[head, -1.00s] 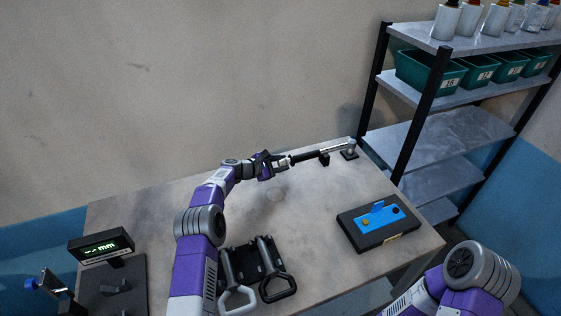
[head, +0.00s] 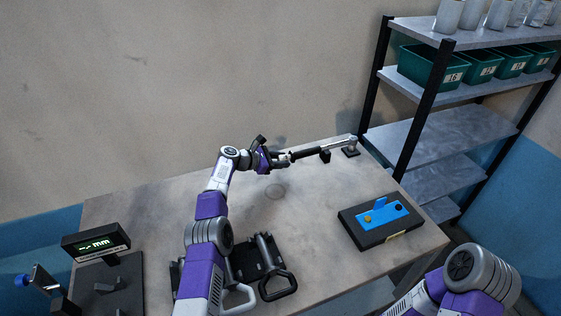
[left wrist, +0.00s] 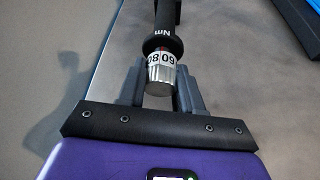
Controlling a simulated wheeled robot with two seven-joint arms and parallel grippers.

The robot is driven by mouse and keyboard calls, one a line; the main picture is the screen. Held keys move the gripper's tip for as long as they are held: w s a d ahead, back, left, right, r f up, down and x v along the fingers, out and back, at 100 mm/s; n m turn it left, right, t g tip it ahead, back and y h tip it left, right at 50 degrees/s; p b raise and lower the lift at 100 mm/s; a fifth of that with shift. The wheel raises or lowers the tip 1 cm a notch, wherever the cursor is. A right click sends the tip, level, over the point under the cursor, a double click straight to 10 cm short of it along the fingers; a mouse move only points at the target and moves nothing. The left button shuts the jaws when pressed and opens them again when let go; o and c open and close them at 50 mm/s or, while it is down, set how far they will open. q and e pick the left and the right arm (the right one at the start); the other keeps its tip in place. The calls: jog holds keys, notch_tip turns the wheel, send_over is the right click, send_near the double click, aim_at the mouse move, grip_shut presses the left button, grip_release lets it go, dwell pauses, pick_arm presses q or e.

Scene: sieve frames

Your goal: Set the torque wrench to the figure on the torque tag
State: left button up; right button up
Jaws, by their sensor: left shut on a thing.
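The torque wrench (head: 308,153) lies along the back right of the table, its silver head end raised near a small black stand. My left gripper (head: 280,160) is at its near end. In the left wrist view, my left gripper (left wrist: 160,92) is shut on the silver end knob (left wrist: 160,72) of the wrench, a grey finger on each side. A white number ring (left wrist: 161,57) shows beside the knob, with an "Nm" mark above; the figures look turned over and I cannot read the setting surely. I cannot make out a torque tag. My right gripper is out of view.
A black case with a blue insert (head: 385,213) lies at the table's right. A black rack with two loop handles (head: 280,285) is at the front, partly behind my left arm. A display (head: 97,245) stands front left. Shelving (head: 445,130) with green bins stands at right.

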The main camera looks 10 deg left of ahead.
pick_arm(q)
jog(key=o, duration=1)
jog(key=shift+o, duration=0.2)
jog(key=shift+a, duration=0.1)
jog(key=shift+p+v, duration=0.45)
jog(key=shift+v, duration=0.7)
jog(key=shift+p+v, duration=0.3)
jog(key=shift+v, duration=2.25)
jog(key=shift+s, duration=0.1)
